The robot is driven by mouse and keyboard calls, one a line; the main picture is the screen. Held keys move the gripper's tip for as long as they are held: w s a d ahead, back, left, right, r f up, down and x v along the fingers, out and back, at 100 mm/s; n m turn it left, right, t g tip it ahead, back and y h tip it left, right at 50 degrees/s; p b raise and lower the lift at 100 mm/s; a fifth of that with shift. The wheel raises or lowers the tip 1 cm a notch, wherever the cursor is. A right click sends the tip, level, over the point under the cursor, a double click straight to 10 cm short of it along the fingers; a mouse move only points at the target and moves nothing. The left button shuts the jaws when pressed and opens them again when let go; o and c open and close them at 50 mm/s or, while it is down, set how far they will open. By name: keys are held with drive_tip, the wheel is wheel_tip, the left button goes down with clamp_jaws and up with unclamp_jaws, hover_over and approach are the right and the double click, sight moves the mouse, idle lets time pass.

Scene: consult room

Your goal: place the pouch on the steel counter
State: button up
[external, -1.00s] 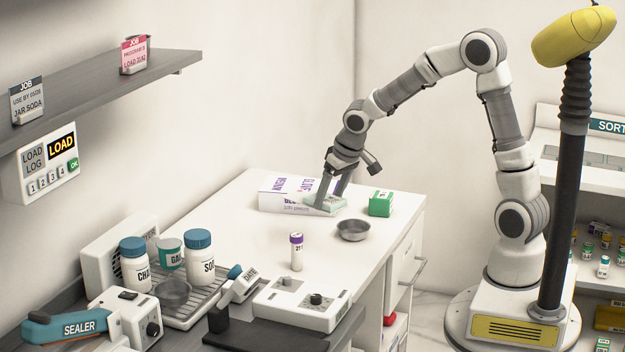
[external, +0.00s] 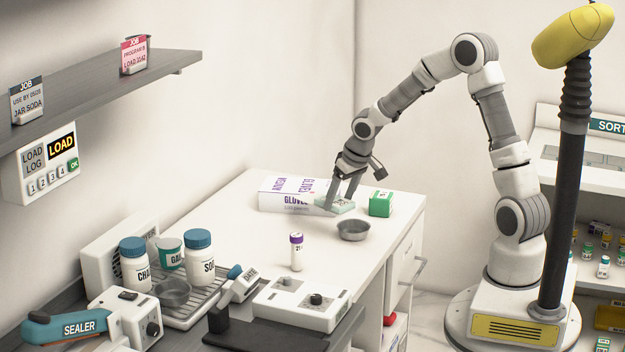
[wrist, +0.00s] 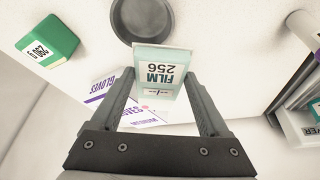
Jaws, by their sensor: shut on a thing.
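The pouch is a pale green and white packet marked FILM 256 (wrist: 160,60), held between the two fingers of my gripper (wrist: 161,88). In the external view the pouch (external: 342,203) is at the far part of the white worktop (external: 235,228), in front of the glove box. My gripper (external: 340,202) points down and is shut on it. I cannot tell whether the pouch touches the worktop. A grey surface (external: 187,338), which may be the steel counter, shows at the front left under the sealer and jars.
A white and purple glove box (external: 285,195) stands behind the pouch, a green box (external: 381,203) to its right. A round metal dish (external: 353,230) and a purple-capped vial (external: 296,252) stand nearer. Jars, a sealer (external: 80,328) and a white device (external: 300,303) crowd the front left.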

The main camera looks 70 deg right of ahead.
hover_over(314, 239)
drive_tip(key=s, duration=0.1)
drive_tip(key=f, duration=0.3)
drive_tip(key=shift+s+a+f+b, duration=0.15)
drive_tip(key=shift+a+f+b, duration=0.1)
drive_tip(key=shift+f+b, duration=0.1)
drive_tip(key=shift+f, duration=1.9)
drive_tip(key=shift+f+b, duration=0.2)
drive_tip(key=shift+b, duration=0.2)
drive_tip(key=o, duration=1.2)
drive_tip(key=shift+r, duration=0.15)
drive_tip(key=shift+r+p, duration=0.2)
drive_tip(key=shift+p, duration=0.15)
drive_tip(key=p+v, duration=0.1)
drive_tip(key=v, duration=1)
drive_tip(key=shift+s+r, duration=0.2)
drive_tip(key=shift+r, duration=0.15)
